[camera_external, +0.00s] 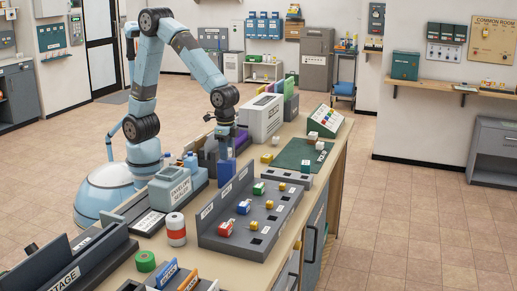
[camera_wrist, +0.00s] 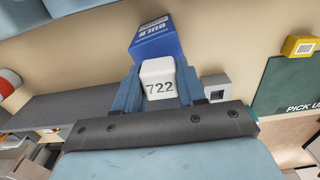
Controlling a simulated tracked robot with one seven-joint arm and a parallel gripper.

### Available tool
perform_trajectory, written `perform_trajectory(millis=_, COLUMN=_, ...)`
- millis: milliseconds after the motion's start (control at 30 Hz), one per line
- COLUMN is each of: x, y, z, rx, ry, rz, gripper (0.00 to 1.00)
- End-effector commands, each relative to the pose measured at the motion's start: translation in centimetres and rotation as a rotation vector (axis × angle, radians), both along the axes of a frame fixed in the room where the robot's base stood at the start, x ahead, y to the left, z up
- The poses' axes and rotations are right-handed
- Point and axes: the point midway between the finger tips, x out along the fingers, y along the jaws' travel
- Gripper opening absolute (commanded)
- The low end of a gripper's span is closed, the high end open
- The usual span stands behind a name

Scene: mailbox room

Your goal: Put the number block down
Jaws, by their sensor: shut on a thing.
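The number block (camera_wrist: 158,80) is a white block marked 722. In the wrist view it sits between the two blue fingers of my gripper (camera_wrist: 158,86), which is shut on it. In the outside view my gripper (camera_external: 226,143) points down over the counter, just above a blue box, and the block cannot be made out there. In the wrist view the blue box (camera_wrist: 155,38), with white lettering, shows just beyond the block. I cannot tell whether block and box touch.
A dark slotted rack (camera_external: 240,236) with small coloured blocks stands in front on the wooden counter. A green pick-up mat (camera_external: 292,158) lies to the right of my gripper. A white machine (camera_external: 261,117) stands behind, and a grey sealer (camera_external: 178,187) to the left.

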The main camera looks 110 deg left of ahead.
Motion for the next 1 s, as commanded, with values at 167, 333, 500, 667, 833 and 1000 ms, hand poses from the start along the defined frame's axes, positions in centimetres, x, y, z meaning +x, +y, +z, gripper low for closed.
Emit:
perform_trajectory(millis=167, x=0.0, y=0.0, z=-0.2, rx=0.000, ry=0.000, rz=0.000, gripper=0.44)
perform_trajectory(millis=333, x=0.0, y=0.0, z=-0.2, rx=0.000, ry=0.000, rz=0.000, gripper=0.60)
perform_trajectory(millis=500, x=0.0, y=0.0, z=-0.2, rx=0.000, ry=0.000, rz=0.000, gripper=0.65)
perform_trajectory(millis=667, x=0.0, y=0.0, z=0.0, rx=0.000, ry=0.000, rz=0.000, gripper=0.65)
perform_trajectory(millis=833, x=0.1, y=0.0, z=1.4, rx=-0.001, ry=-0.002, rz=0.000, gripper=0.65)
perform_trajectory(millis=1000, x=0.1, y=0.0, z=4.6, rx=-0.001, ry=-0.004, rz=0.001, gripper=0.65)
